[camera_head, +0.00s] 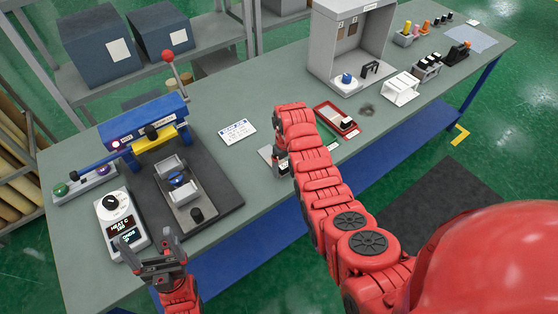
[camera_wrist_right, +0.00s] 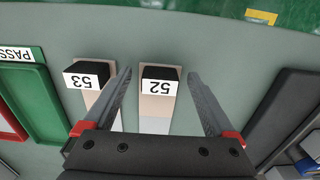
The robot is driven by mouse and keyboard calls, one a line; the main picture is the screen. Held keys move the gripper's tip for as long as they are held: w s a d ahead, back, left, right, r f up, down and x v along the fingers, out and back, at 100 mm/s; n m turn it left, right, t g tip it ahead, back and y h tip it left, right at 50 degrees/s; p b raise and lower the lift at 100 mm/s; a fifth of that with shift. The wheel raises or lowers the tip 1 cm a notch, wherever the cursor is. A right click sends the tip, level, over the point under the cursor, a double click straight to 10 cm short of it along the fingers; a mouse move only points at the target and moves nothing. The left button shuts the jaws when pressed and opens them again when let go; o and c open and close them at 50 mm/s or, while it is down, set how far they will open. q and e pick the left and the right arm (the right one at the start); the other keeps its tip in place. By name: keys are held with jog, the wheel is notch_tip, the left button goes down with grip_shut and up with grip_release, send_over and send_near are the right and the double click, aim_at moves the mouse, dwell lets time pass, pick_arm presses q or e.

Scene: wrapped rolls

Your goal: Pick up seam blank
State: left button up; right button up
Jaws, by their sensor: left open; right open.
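Two pale strips, which look like the seam blanks, lie side by side on the bench in the right wrist view. One has a black block marked 52 (camera_wrist_right: 159,87); the other has a black block marked 53 (camera_wrist_right: 87,79). My right gripper (camera_wrist_right: 160,78) is open, with its fingers on either side of the 52 strip and one finger between the two strips. In the head view my right gripper (camera_head: 277,160) is low at the bench's front edge, and my arm hides most of the strips. My left gripper (camera_head: 146,240) is open and empty near the HEAT C box.
A green tray marked PASS (camera_wrist_right: 41,105) lies beside the strips. A blue-topped press (camera_head: 145,130) on a dark base (camera_head: 228,192) stands left. The HEAT C box (camera_head: 121,224) is at the front left. A grey booth (camera_head: 345,85) and a red tray (camera_head: 351,130) stand right.

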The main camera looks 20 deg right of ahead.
jog(key=shift+f, duration=0.4)
grip_shut()
jog(key=shift+r, duration=0.15)
